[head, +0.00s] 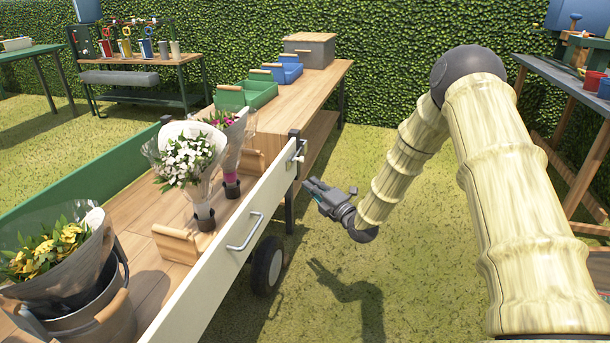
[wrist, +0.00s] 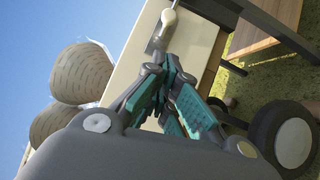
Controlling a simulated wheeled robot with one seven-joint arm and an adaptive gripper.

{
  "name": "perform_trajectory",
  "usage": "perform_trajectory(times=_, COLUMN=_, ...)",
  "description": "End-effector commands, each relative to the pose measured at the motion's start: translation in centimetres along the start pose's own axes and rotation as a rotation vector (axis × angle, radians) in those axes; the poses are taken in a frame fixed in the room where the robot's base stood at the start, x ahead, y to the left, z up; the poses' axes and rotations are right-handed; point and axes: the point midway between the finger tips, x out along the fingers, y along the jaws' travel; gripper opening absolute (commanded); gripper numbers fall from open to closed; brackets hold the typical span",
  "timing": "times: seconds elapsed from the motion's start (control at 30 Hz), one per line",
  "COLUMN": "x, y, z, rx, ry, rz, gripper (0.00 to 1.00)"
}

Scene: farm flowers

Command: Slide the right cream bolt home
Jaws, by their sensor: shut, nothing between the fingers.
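The cream bolt (head: 298,156) sits at the far right end of the cream side board (head: 232,262) of the flower cart, by a dark corner post. In the wrist view the bolt's cream knob (wrist: 168,17) and grey metal part (wrist: 157,42) show just beyond my fingertips. My gripper (head: 308,184) is shut and empty, outside the board, a little below and right of the bolt. In the wrist view my gripper (wrist: 165,68) has its teal-padded fingers close to the bolt; I cannot tell whether they touch it. How far the bolt is slid is unclear.
The cart holds white flowers (head: 187,158), pink flowers (head: 222,120) and a bucket of yellow flowers (head: 50,250). A handle (head: 245,232) juts from the board. A wooden table (head: 315,95) stands behind, a workbench (head: 580,90) at right. Grass right of the cart is clear.

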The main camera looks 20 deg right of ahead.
Motion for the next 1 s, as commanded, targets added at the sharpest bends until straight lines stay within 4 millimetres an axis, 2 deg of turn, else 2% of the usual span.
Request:
perform_trajectory(times=0.1, x=-1.8, y=0.1, z=0.0, rx=0.001, ry=0.001, rz=-0.002, gripper=0.0)
perform_trajectory(times=0.3, x=-3.5, y=0.1, z=0.0, rx=0.0, ry=0.0, rz=0.0, gripper=0.0)
perform_trajectory(times=0.87, x=-3.9, y=0.0, z=0.0, rx=0.001, ry=0.0, rz=0.0, gripper=0.0)
perform_trajectory(times=1.0, x=-4.5, y=-1.5, z=-0.9, rx=0.057, ry=-0.004, rz=-0.043, gripper=0.0)
